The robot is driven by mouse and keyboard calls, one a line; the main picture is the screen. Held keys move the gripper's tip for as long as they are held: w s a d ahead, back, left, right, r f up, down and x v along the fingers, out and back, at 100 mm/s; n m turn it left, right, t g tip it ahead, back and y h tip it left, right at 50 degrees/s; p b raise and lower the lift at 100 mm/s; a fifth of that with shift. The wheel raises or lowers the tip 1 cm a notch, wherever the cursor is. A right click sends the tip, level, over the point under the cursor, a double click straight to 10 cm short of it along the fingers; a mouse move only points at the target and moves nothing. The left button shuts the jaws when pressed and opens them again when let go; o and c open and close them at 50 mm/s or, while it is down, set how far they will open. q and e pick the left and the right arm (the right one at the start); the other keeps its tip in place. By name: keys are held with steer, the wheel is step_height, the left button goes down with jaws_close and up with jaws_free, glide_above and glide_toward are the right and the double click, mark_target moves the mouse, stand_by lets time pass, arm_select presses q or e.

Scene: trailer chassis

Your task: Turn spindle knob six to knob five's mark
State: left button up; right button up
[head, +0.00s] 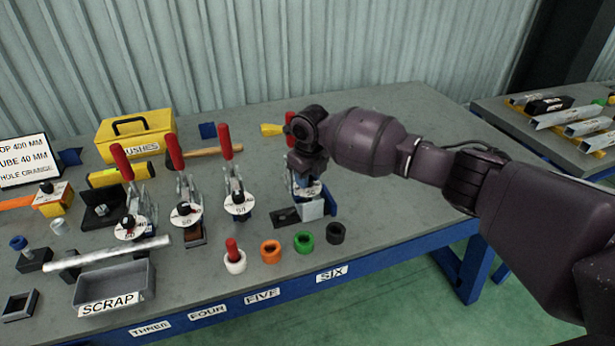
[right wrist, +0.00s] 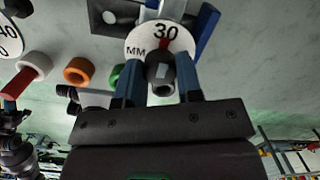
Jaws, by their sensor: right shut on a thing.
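My right gripper (head: 303,178) reaches down at station six, behind the SIX label. In the right wrist view its two blue fingers (right wrist: 160,80) are shut on the dark knob six (right wrist: 158,66). The knob sits in front of a white dial (right wrist: 143,35) reading "30" and "MM", with a red mark just below the 30. In the head view the gripper hides most of this dial (head: 313,188). Knob five (head: 239,197) is black, on a white dial (head: 237,208) whose number is too small to read surely. My left gripper is out of view.
Red-handled clamps, such as the one at station five (head: 226,142), stand left of my right gripper. White, orange (head: 270,251), green (head: 303,241) and black rings lie in front. A scrap tray (head: 113,290) and yellow bushes box (head: 134,137) are left. The bench's right side is clear.

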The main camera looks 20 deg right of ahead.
steer(key=o, duration=0.9)
steer(key=shift+o, duration=0.2)
step_height(320, 180, up, 11)
steer(key=s, duration=0.1)
steer(key=shift+f+p, duration=0.15)
steer(key=shift+p, duration=0.3)
steer(key=shift+s, duration=0.1)
